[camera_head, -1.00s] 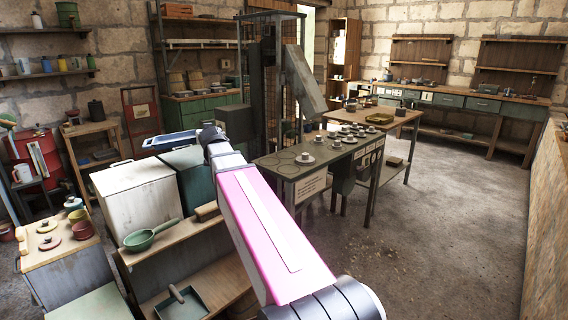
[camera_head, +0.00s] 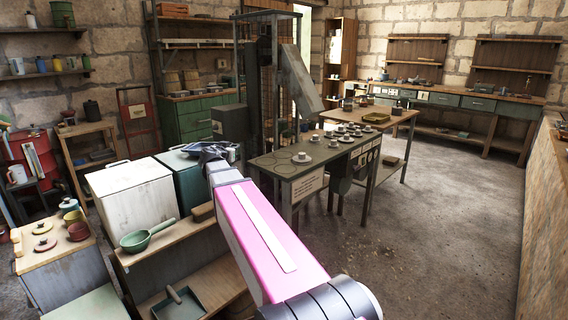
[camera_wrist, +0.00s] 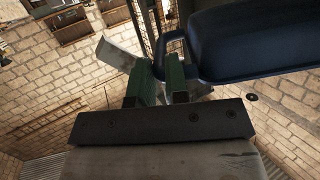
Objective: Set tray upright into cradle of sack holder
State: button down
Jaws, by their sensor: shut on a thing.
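My gripper (camera_wrist: 161,88) has green-padded fingers and is shut on the dark blue tray (camera_wrist: 265,42). The tray's loop handle (camera_wrist: 172,40) reaches the fingertips, and its body extends to the upper right in the wrist view. In the head view my gripper (camera_head: 208,150) is small and dark at the far end of my pink arm, above the teal box. I cannot make out the tray clearly there. A red upright frame with a label (camera_head: 137,118) stands at the back left; I cannot tell whether it is the sack holder. No cradle is clearly visible.
A dark table with several cups (camera_head: 303,160) is to the right. Floor (camera_head: 420,220) on the right is clear.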

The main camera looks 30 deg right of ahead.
jog(key=s+d+m+g+h, duration=0.3)
jog(key=d+m+g+h, duration=0.1)
jog(key=d+m+g, duration=0.1)
jog(key=m+g+h, duration=0.1)
jog(key=m+g, duration=0.5)
jog(key=g, duration=0.1)
send_over(282, 175)
jog(key=f, duration=0.5)
jog(key=shift+w+d+f, duration=0.1)
jog(key=shift+w+f, duration=0.1)
jog(key=shift+f, duration=2.05)
jog(key=c, duration=1.1)
grip_release()
